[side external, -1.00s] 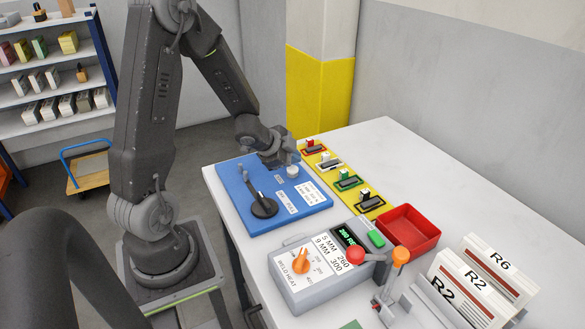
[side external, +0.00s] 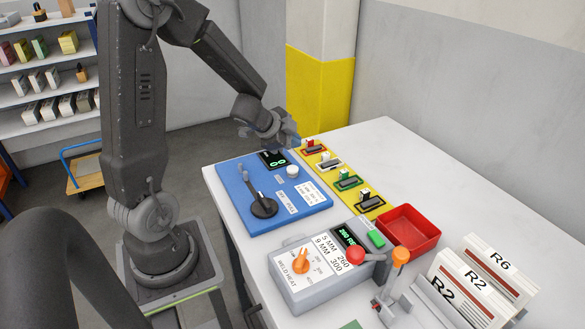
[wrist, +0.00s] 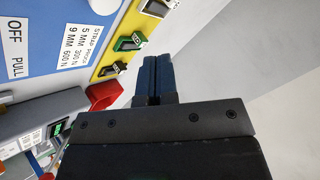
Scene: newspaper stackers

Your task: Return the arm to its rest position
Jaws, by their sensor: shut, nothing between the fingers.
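My gripper (side external: 291,139) is at the end of the arm, raised above the far edge of the blue panel (side external: 228,192). It also shows in the wrist view (wrist: 156,66), where its two dark fingers lie side by side, shut with nothing between them. The panel carries a black lever (side external: 263,206), a white knob (side external: 292,171) and a small display (side external: 273,159) with green digits. In the side view the gripper is close to the back end of the yellow strip (side external: 326,173). I cannot tell its exact height above the table.
The yellow strip holds several coloured switches. A yellow and white pillar (side external: 318,95) rises behind. The table's back right is clear.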

